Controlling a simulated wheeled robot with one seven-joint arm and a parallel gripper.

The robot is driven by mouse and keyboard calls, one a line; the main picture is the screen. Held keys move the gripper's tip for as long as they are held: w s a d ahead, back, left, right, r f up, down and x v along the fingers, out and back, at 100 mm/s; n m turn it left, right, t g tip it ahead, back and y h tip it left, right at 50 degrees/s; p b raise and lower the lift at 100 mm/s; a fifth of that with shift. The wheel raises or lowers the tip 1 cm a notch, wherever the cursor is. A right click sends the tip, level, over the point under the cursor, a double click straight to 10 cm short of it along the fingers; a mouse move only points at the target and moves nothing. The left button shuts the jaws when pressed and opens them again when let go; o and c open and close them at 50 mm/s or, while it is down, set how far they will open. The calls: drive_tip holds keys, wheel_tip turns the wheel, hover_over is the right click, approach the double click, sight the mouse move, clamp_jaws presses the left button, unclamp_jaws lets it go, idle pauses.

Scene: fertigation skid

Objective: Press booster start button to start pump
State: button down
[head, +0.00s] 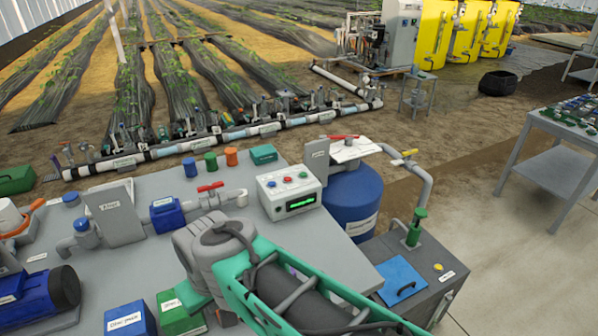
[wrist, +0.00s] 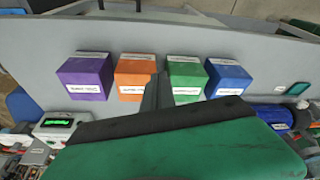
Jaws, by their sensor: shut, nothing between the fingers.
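A white control box (head: 290,192) stands on the grey bench, with small coloured buttons on top and a lit green display on its front. The button labels are too small to read, so I cannot tell which is the booster start. The control box also shows at the left of the wrist view (wrist: 60,126). My gripper (wrist: 157,90) is shut and empty, above the bench near a row of coloured boxes and apart from the control box. In the head view my green and grey arm hides the gripper fingers.
Purple (wrist: 86,76), orange (wrist: 134,76), green (wrist: 186,78) and blue (wrist: 227,78) labelled boxes line the bench (head: 350,277). A red-handled valve pipe (head: 212,198) lies left of the control box; a blue drum (head: 353,195) stands behind it to the right.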

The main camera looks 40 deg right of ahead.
drive_tip(key=w+d+r+m+t+p, duration=0.1)
drive_tip(key=w+d+r+m+p, duration=0.1)
drive_tip(key=w+d+r, duration=0.35)
drive_tip(key=w+d+r+m+p, duration=0.1)
drive_tip(key=w+d+r+p, duration=0.1)
drive_tip(key=w, duration=0.6)
drive_tip(key=w+d+r+m+t+p, duration=0.2)
drive_tip(key=w+d+m, duration=0.1)
drive_tip(key=w+d, duration=0.95)
drive_tip(key=m+t+h+p, duration=0.2)
drive_tip(key=m+t+p, duration=0.15)
drive_tip(key=m, duration=0.25)
hover_over(305, 175)
wheel_tip(305, 175, down, 4)
drive_tip(key=shift+a+g, duration=0.1)
drive_tip(key=shift+g, duration=0.25)
drive_tip(key=shift+f+b, duration=2.2)
drive_tip(key=shift+f, duration=2.15)
